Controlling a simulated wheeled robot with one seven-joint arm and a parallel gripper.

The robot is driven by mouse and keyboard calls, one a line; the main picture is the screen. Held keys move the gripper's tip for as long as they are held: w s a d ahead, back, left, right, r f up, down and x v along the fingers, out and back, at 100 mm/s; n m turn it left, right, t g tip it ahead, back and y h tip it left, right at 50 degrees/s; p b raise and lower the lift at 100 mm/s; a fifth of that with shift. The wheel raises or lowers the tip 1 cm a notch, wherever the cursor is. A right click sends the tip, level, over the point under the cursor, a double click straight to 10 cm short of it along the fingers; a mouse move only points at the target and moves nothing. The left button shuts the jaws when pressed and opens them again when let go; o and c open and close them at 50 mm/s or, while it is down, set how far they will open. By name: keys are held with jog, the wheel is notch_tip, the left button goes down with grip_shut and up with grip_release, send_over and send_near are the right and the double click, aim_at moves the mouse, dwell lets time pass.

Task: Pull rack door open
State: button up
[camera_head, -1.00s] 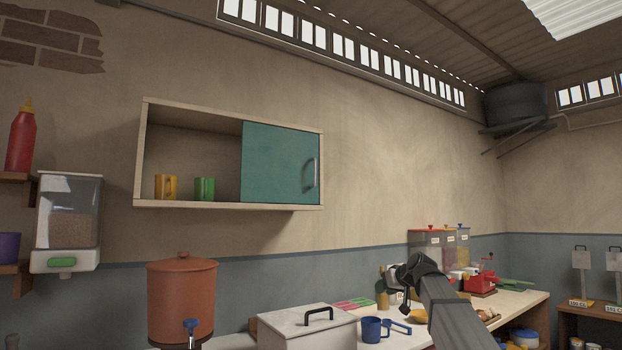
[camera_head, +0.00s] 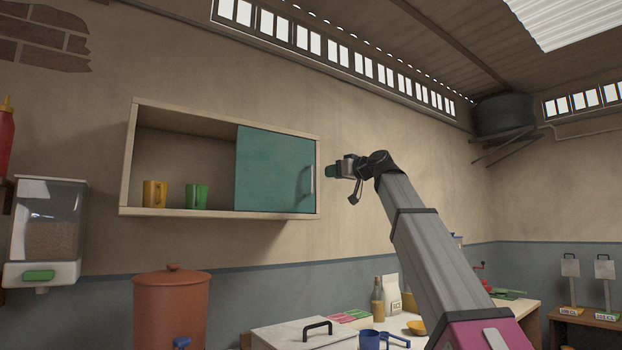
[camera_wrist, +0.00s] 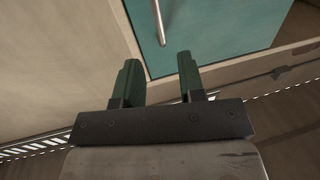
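The rack (camera_head: 128,165) is a pale wooden wall cabinet in the head view, with its left half uncovered. Its teal door (camera_head: 270,168) covers the right half and carries a vertical metal handle (camera_head: 310,181) near its right edge. My gripper (camera_head: 330,171) is raised just right of the handle. In the wrist view, my gripper (camera_wrist: 158,72) has two green fingers spread apart with nothing between them. The handle (camera_wrist: 158,22) shows just beyond the fingertips, roughly in line with the gap, in front of the teal door (camera_wrist: 210,30). No contact shows.
A yellow mug (camera_head: 155,194) and a green mug (camera_head: 197,196) stand in the rack's open part. Below are a terracotta pot (camera_head: 172,310), a white lidded box (camera_head: 290,335), a bottle (camera_head: 378,300) and a blue mug (camera_head: 369,340).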

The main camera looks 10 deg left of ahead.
send_over(312, 192)
jog(key=shift+w+f, duration=0.1)
jog(key=shift+w, duration=0.2)
grip_shut()
